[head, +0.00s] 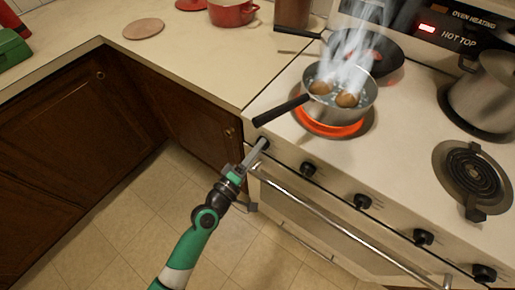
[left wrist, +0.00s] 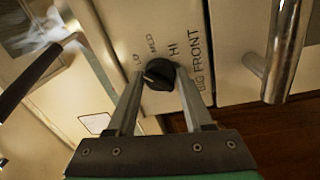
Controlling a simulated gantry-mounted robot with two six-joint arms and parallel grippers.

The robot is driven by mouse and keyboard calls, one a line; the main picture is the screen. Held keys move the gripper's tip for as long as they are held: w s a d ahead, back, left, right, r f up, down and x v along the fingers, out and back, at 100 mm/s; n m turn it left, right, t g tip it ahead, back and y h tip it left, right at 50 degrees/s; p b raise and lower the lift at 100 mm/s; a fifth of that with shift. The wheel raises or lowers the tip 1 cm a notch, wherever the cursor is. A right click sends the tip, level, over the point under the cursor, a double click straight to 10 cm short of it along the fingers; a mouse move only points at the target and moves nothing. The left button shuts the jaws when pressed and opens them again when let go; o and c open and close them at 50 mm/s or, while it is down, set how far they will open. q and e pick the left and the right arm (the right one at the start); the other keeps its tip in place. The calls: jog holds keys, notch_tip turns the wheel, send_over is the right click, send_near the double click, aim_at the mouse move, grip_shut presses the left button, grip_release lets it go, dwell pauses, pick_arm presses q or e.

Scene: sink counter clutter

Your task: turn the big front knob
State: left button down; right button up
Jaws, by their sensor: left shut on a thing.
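The big front knob (left wrist: 158,74) is a black round dial on the stove's front panel. The left wrist view shows LO, MED and HI around it and lettering reading BIG FRONT beside it. My left gripper (left wrist: 155,70) has one finger on each side of the knob and is shut on it. In the head view my left gripper (head: 257,152) reaches the leftmost knob (head: 264,143) of the row, partly covering it. My right gripper is not in view.
A pan (head: 345,101) with steaming contents sits on a glowing red burner (head: 330,128), its black handle (head: 281,110) reaching out above the knob. The oven door handle (head: 335,221) runs below the knobs. A steel pot (head: 482,92) stands at the right.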

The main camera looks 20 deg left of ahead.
pick_arm(q)
jog(key=shift+c, duration=1.6)
grip_release()
jog(key=shift+s, duration=0.15)
jog(key=v, duration=1.1)
jog(key=shift+s+b, duration=0.2)
jog(key=shift+b, duration=0.2)
